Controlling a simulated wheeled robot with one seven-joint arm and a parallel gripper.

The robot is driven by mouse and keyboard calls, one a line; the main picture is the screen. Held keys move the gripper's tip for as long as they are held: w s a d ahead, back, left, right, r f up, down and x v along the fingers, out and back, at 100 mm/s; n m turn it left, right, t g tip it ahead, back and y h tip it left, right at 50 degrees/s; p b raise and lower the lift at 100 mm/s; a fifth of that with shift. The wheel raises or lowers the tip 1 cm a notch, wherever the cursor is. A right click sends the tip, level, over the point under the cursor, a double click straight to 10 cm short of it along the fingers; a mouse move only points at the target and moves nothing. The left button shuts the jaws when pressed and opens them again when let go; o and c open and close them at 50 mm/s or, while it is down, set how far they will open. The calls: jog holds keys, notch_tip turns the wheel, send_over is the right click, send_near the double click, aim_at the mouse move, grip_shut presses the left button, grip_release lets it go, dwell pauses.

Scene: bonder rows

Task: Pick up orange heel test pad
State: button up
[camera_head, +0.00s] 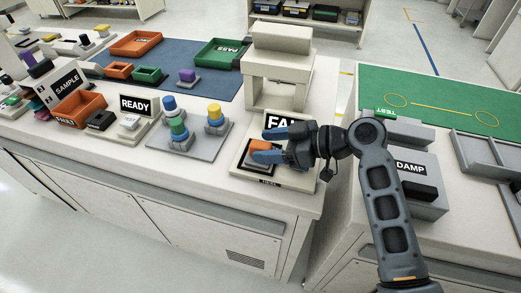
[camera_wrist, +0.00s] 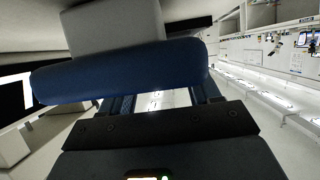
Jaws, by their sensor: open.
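The orange heel test pad (camera_head: 259,145) shows in the head view as a small orange block on the light tester (camera_head: 240,172) marked "FAI…", with a small, hard-to-read label on its front edge. My gripper (camera_head: 263,146) reaches in from the right with its blue fingers apart. The pad lies between the two fingers in the picture; I cannot tell whether either touches it. My gripper partly covers the pad and the sign.
A pale arch-shaped stand (camera_head: 281,60) rises behind the tester. The "DAMP" block (camera_head: 415,185) and green test mat (camera_head: 440,95) lie on the right bench, across a gap.

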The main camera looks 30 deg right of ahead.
jog(key=shift+c, duration=0.4)
jog(key=c, duration=1)
jog(key=shift+r, duration=0.1)
